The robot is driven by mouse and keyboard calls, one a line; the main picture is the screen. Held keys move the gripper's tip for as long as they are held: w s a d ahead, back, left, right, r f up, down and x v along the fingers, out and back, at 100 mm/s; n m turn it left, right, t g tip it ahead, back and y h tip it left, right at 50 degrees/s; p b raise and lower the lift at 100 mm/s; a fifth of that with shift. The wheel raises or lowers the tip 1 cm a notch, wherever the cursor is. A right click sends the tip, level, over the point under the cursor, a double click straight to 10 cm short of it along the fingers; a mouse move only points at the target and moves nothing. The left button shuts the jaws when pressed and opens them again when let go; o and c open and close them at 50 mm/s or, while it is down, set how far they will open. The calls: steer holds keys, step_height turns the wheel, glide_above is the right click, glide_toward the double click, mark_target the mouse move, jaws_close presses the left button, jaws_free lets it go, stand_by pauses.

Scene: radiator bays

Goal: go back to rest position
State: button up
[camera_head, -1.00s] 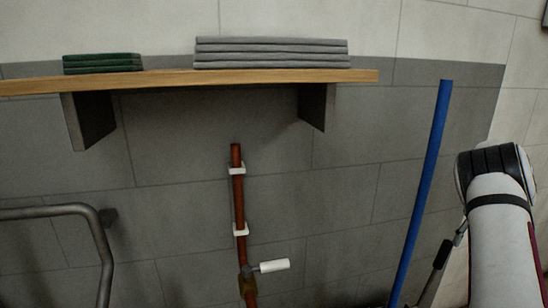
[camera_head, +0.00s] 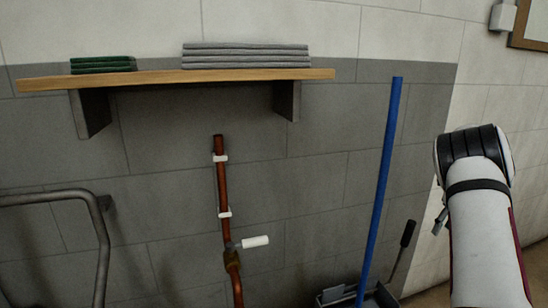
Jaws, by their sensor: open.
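My white arm (camera_head: 485,235) with a black joint at its top stands at the right of the head view. My gripper cannot be made out. A small grey part shows at the left edge of the arm, and I cannot tell what it belongs to.
A wooden shelf (camera_head: 170,79) holds green folded cloths (camera_head: 103,65) and grey folded cloths (camera_head: 245,57). Below are a red-brown pipe (camera_head: 222,190) with a white-handled valve (camera_head: 255,242) and a grey rail (camera_head: 95,215).

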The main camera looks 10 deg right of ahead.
steer(key=s+a+r+n+y, duration=0.1)
steer(key=s+a+r+n, duration=0.2)
steer(key=a+r+n, duration=0.55)
steer(key=s+a+r+n+y, duration=0.1)
steer(key=s+a+r+n, duration=0.25)
steer(key=a+r, duration=1)
steer(key=s+a+n, duration=1.5)
steer(key=s+a, duration=0.4)
steer(key=a, duration=0.3)
steer(key=s+a+f+n+g+h, duration=0.1)
steer(key=s+a+f+n, duration=0.15)
steer(key=s+n, duration=0.35)
steer(key=s+a+f+n+h, duration=0.1)
steer(key=s+f+n, duration=0.2)
steer(key=s, duration=0.5)
step_height(320, 180, up, 26)
steer(key=t+p, duration=0.3)
steer(key=p, duration=2.1)
steer(key=shift+w+d+t+p, duration=0.2)
steer(key=shift+w+t+p, duration=0.1)
steer(key=shift+p, duration=0.1)
steer(key=shift+f, duration=0.1)
